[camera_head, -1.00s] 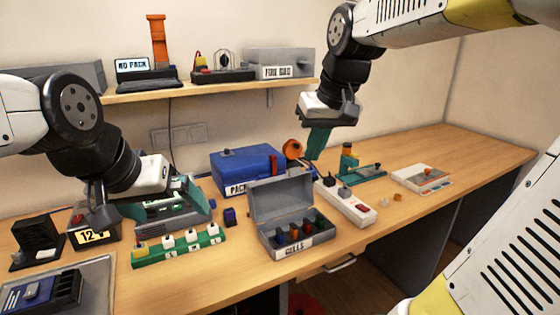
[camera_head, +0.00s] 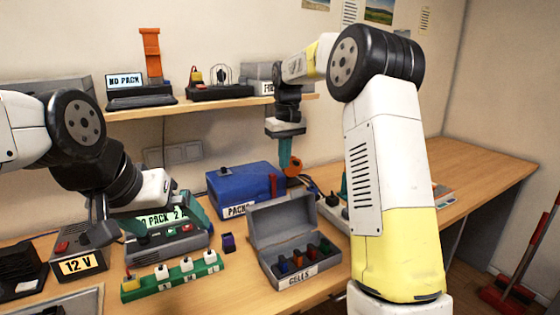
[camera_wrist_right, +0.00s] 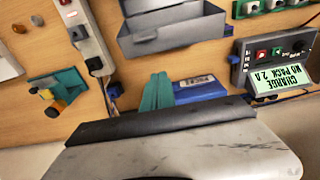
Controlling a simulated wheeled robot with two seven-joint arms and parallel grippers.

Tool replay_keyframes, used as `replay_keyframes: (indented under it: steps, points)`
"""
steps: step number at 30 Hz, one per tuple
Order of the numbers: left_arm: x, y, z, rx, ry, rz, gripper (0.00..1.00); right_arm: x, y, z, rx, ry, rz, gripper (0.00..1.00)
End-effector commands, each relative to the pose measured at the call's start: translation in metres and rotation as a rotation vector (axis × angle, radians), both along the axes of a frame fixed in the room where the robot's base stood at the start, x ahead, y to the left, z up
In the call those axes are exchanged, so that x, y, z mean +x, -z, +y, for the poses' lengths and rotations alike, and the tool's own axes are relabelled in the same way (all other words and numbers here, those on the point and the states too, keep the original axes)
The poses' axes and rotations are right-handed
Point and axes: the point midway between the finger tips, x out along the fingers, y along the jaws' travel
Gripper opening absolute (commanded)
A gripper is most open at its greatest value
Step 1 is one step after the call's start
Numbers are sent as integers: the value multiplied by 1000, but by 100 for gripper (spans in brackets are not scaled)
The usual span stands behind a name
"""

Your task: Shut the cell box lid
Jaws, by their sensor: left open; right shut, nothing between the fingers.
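The grey cell box (camera_head: 312,271), labelled CELLS, stands on the bench with several coloured cells inside. Its lid (camera_head: 283,222) is raised at the back, so the box is open. It also shows at the top of the right wrist view (camera_wrist_right: 178,36). My right gripper (camera_head: 286,166) is shut and empty, its teal fingers pointing down above and behind the raised lid, near the blue pack case. Its fingers show in the right wrist view (camera_wrist_right: 158,92), apart from the box. My left gripper (camera_head: 165,220) is open over the charger, left of the box.
The blue pack case (camera_head: 240,188) stands behind the box. The charger (camera_head: 170,238), green terminal strip (camera_head: 175,278) and a small purple block (camera_head: 228,243) are to its left. A power strip (camera_wrist_right: 84,38) is beside the box, partly hidden by my right arm in the head view. A shelf (camera_head: 200,103) runs above.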

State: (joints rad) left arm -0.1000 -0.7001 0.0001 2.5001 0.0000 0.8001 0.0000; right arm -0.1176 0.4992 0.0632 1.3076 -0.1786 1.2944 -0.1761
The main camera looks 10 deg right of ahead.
Motion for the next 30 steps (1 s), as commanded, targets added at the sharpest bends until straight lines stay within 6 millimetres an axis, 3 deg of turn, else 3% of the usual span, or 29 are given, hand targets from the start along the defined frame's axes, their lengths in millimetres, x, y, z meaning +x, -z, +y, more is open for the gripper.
replay_keyframes:
  steps: [10,18,30]
  points:
    - [0,0,0,0,0,0,100,4,75,2,0,0,3,0]
    - [0,0,0,0,0,0,100,-26,63,-11,0,2,-2,0]
    - [0,0,0,0,0,0,100,-31,62,-13,1,1,-2,0]
